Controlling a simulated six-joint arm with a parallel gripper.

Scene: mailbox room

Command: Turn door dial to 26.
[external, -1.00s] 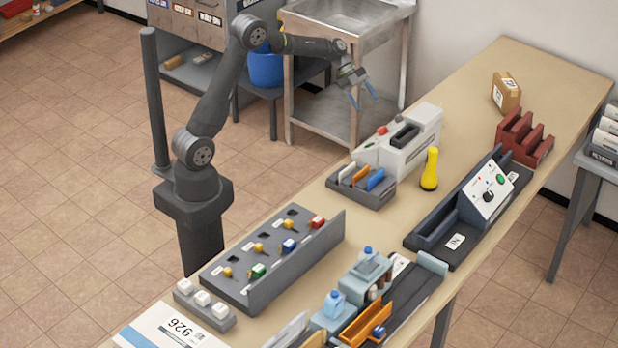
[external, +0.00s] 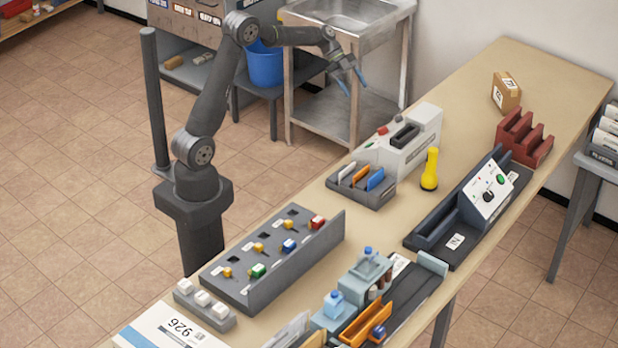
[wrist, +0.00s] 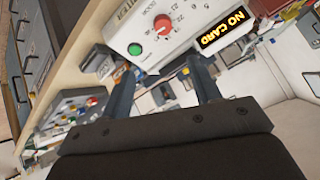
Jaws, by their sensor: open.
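The door dial (wrist: 163,22) is a small red knob on a white panel (wrist: 190,12), near the top of the wrist view. Small markings surround it, and I cannot read its setting for certain. A white box with a red knob (external: 382,130) on the table in the external view appears to be the same unit. My gripper (external: 353,82) is open and empty, in the air beyond the table edge, up and left of that box. In the wrist view, the fingers (wrist: 160,75) are spread apart below the panel, not touching the dial.
A green button (wrist: 135,48) and a lit "NO CARD" sign (wrist: 222,27) flank the dial. In the external view, a card holder (external: 362,186) and a yellow flashlight (external: 430,169) stand near the white box. A metal sink stand (external: 350,30) is behind my gripper.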

